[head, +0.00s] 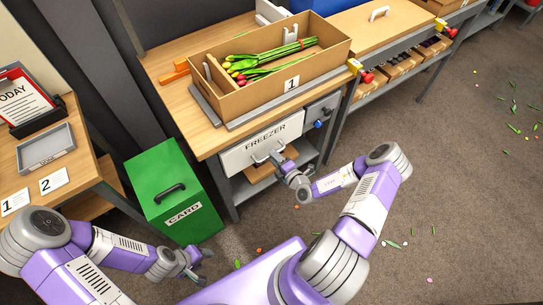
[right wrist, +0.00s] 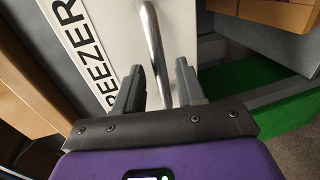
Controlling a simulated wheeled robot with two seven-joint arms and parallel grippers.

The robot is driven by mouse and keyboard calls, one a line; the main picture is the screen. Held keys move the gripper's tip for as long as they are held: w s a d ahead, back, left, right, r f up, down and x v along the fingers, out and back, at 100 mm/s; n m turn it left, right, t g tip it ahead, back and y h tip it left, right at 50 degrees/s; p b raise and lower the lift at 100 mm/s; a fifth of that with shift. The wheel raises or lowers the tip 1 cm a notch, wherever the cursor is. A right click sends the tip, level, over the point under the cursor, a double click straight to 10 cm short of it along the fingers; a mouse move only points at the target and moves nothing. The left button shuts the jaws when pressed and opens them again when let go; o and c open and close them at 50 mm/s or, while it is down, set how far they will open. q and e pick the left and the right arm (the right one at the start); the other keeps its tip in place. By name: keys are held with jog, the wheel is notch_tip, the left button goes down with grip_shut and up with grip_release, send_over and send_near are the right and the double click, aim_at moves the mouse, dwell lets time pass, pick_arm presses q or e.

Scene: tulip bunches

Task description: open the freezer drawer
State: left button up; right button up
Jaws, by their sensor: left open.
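The white freezer drawer (head: 236,158), marked FREEZER, is under the wooden bench; its front looks closed. Its metal bar handle (head: 262,160) also shows in the right wrist view (right wrist: 153,45), next to the FREEZER label (right wrist: 85,40). My right gripper (head: 281,163) is at the handle. In the right wrist view the fingers of my right gripper (right wrist: 160,75) stand apart, one on each side of the bar, with small gaps visible. My left gripper (head: 194,265) is open and empty, low beside the green box.
A green CARD box (head: 181,216) stands left of the drawer. A cardboard box (head: 235,97) with tulips sits on the bench (head: 172,93). A grey unit with a blue knob (head: 318,110) is right of the drawer. The floor at right is mostly clear, with scattered leaves.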

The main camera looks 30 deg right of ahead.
jog(key=shift+x, duration=1.3)
grip_shut()
